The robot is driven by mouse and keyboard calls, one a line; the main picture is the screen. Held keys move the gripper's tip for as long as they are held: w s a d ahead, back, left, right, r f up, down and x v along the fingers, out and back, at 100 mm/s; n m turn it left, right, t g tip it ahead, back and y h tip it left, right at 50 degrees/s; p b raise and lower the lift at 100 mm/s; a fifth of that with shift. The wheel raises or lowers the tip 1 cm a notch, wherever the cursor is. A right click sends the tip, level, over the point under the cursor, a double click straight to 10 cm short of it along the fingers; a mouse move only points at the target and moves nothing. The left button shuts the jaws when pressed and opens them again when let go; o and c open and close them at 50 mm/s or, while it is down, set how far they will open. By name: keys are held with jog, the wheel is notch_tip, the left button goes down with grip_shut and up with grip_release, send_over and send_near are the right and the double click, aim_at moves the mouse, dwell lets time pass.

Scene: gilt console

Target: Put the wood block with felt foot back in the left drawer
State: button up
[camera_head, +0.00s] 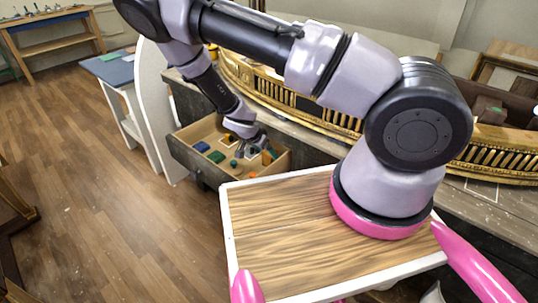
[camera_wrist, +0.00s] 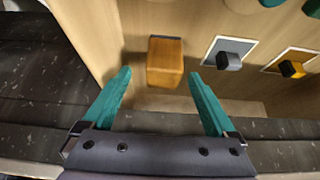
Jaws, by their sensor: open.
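The wood block (camera_wrist: 165,64) is orange-brown, with a dark strip along its far end that may be the felt foot. It is inside the open drawer (camera_head: 193,164), near a side wall. My gripper (camera_wrist: 160,74) is open, its teal fingers on either side of the block's near part in the wrist view. I see no clear contact, and the height gap is hard to judge. In the head view my gripper (camera_head: 251,148) reaches down into the drawer, and the block (camera_head: 267,157) is a small orange shape beside it, partly hidden.
Drawer walls stand close around my gripper. A gilt carved piece (camera_head: 240,76) lies on the worktop behind.

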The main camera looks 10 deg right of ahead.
jog(key=s+r+n+y, duration=0.1)
jog(key=s+r+y, duration=0.15)
jog(key=r, duration=1.55)
jog(key=s+r+n+y, duration=0.1)
jog(key=r+y, duration=0.3)
jog(key=r, duration=1.3)
jog(key=s+d+r+n+t, duration=0.1)
jog(key=s+d+r+n, duration=0.1)
jog(key=s+r, duration=0.6)
jog(key=s+d+r+n+t, duration=0.2)
jog(key=s+d+r, duration=0.3)
jog(key=s+r, duration=0.3)
notch_tip(320, 180, up, 4)
jog(key=shift+s+d+r+n+t, duration=0.1)
jog(key=shift+s+d+n+t, duration=0.1)
jog(key=shift+s+n+t, duration=0.15)
